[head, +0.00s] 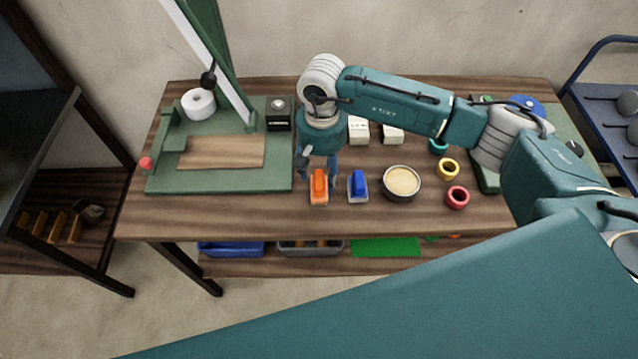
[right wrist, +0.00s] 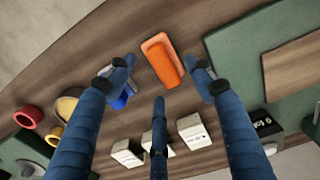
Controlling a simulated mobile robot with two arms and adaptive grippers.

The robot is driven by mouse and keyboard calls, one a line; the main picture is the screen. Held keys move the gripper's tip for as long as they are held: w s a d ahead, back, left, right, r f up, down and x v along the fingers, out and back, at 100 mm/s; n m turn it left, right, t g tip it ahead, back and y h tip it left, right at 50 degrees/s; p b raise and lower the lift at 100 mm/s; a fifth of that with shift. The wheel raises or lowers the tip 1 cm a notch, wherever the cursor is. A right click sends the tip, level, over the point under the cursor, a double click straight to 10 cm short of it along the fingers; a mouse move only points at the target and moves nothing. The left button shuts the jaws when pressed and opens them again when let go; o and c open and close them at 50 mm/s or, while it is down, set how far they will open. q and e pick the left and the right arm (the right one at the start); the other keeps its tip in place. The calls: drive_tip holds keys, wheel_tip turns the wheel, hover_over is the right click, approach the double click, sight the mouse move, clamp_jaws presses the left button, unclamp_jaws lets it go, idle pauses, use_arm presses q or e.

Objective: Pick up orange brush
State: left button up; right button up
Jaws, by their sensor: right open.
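The orange brush (head: 319,188) lies on the wooden table near its front edge, beside a blue brush (head: 358,187). My right gripper (head: 318,172) hangs from above just behind and over the orange brush. In the right wrist view the orange brush (right wrist: 162,61) shows between the tips of the spread blue fingers of my right gripper (right wrist: 165,75). The fingers are open and I see no grip on the brush. The blue brush (right wrist: 122,97) is partly hidden behind one finger there. My left gripper is not in view.
A green board with a press-like frame (head: 220,184) stands left of the brush. A round tin (head: 402,182), a yellow ring (head: 448,169) and a red ring (head: 457,197) lie to the right. White boxes (head: 392,134) stand behind. The table front edge is close.

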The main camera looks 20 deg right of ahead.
sight(322, 179)
wheel_tip(322, 179, down, 4)
drive_tip(key=shift+d+r+p, duration=0.1)
drive_tip(key=shift+r+p, duration=0.1)
drive_tip(key=shift+p, duration=0.6)
drive_tip(key=shift+w+f, duration=0.1)
drive_tip(key=shift+f, duration=0.25)
drive_tip(key=c, duration=1.3)
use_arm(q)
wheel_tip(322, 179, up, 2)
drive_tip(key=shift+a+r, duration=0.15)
use_arm(e)
drive_tip(key=shift+r, duration=0.15)
drive_tip(key=shift+w+r+b, duration=0.1)
drive_tip(key=shift+r+b, duration=0.25)
drive_tip(key=shift+r, duration=0.3)
wheel_tip(322, 179, up, 17)
drive_tip(key=b, duration=0.5)
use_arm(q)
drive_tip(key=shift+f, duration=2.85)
use_arm(e)
drive_tip(key=shift+r, duration=0.8)
